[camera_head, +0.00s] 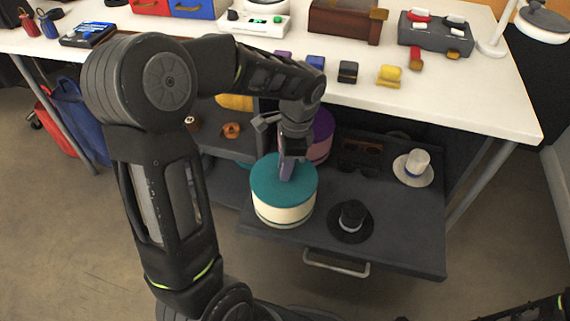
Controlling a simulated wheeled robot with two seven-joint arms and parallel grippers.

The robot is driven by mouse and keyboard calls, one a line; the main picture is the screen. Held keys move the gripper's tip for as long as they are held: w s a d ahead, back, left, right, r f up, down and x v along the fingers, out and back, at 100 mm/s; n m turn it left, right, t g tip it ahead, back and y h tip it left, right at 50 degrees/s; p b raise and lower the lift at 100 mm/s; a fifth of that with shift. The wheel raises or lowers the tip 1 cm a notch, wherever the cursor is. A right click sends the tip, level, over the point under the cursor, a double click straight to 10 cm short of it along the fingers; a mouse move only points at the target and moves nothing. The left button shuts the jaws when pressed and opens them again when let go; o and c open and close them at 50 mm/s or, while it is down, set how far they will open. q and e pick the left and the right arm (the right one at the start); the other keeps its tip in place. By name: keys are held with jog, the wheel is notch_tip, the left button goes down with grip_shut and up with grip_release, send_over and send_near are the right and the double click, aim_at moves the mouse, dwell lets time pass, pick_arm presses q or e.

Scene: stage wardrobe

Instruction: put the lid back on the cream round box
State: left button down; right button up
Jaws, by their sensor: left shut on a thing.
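The cream round box (283,213) stands on a dark pulled-out shelf (392,232). A teal round lid (265,184) covers its top and looks level; I cannot tell whether it is fully seated or just above the rim. My left gripper (288,172) reaches down from above to the middle of the lid and is shut on it, probably at a handle that the fingers mostly hide. Part of my right arm shows at the bottom right, but its gripper is out of view.
A purple round box (321,138) stands close behind. A black top hat (352,216) sits to the right, and a white hat (416,166) farther right. The shelf front has a metal handle (336,264). A white table (470,98) with several small items overhangs the back.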

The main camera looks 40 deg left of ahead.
pick_arm(q)
jog(key=c, duration=1.1)
grip_release()
jog(key=shift+c, duration=0.2)
jog(key=shift+o, duration=0.4)
jog(key=o, duration=0.4)
